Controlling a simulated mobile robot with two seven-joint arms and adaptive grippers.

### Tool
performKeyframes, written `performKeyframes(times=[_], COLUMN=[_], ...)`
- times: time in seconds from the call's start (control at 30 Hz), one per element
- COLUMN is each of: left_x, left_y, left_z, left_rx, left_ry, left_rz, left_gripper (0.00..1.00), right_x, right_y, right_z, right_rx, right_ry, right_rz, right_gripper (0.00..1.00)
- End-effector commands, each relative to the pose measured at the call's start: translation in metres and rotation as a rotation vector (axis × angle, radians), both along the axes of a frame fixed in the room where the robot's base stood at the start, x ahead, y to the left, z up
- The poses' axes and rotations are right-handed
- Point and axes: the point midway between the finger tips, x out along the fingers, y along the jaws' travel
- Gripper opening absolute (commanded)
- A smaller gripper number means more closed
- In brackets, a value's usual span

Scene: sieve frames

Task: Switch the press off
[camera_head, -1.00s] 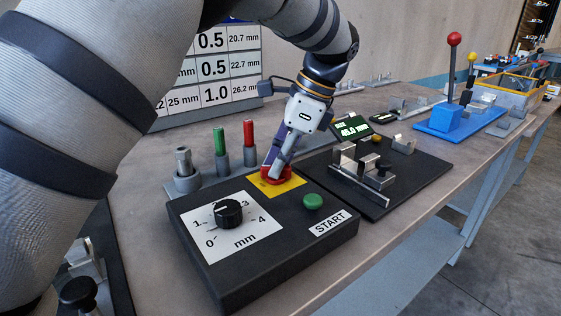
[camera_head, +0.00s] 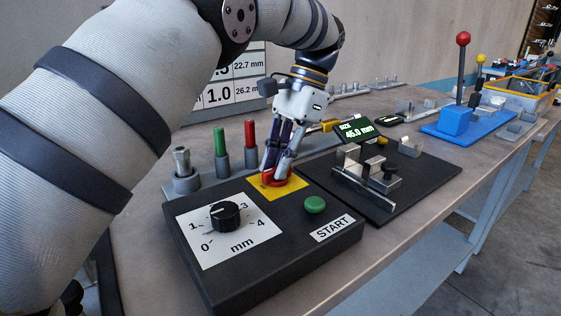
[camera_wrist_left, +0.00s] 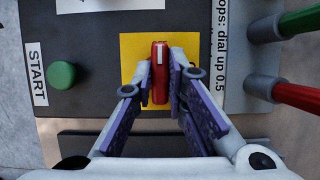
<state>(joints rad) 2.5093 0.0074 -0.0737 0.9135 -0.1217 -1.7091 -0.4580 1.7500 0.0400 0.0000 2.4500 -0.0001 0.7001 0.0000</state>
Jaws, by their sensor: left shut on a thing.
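The black control box (camera_head: 300,258) stands on the bench, with a numbered dial (camera_head: 226,216), a green START button (camera_head: 315,204) and a yellow plate (camera_head: 293,188). A red switch knob (camera_head: 268,179) sits on the yellow plate. My left gripper (camera_head: 275,175) points down at it, its fingers closed on either side. In the left wrist view the red knob (camera_wrist_left: 160,75), with a white mark on one end, lies between the two fingertips (camera_wrist_left: 161,88). In the head view the fingers partly hide the knob. My right gripper is not in view.
Green (camera_head: 220,142) and red (camera_head: 249,134) handled pins stand in holders behind the box, beside a metal one (camera_head: 182,162). A black fixture plate (camera_head: 420,190) lies to the right, with a display (camera_head: 356,130) behind it reading 45.0 mm. A blue lever base (camera_head: 455,121) stands farther right.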

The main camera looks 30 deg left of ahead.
Motion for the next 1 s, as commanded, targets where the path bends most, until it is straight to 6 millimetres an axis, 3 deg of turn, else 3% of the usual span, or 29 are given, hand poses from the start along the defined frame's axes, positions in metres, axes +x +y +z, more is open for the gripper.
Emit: performKeyframes(times=[0.53, 0.57, 0.63, 1.0], left_x=[-0.0001, -0.0001, -0.0001, 0.0000], left_y=[0.0000, 0.0000, 0.0000, 0.0001], left_z=[-0.0007, -0.0007, -0.0007, -0.0003], left_rx=[-0.001, -0.001, -0.001, -0.001], left_ry=[0.001, 0.001, 0.001, 0.000], left_rz=[0.025, 0.025, 0.025, 0.023], left_gripper=[0.00, 0.15, 0.31, 0.33], right_x=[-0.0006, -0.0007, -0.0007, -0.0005], right_y=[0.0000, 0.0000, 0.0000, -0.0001], right_z=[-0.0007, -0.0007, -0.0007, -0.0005], right_rx=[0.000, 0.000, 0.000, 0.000], right_ry=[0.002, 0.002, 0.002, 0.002], right_rz=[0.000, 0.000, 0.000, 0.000], right_gripper=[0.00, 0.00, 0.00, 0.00])
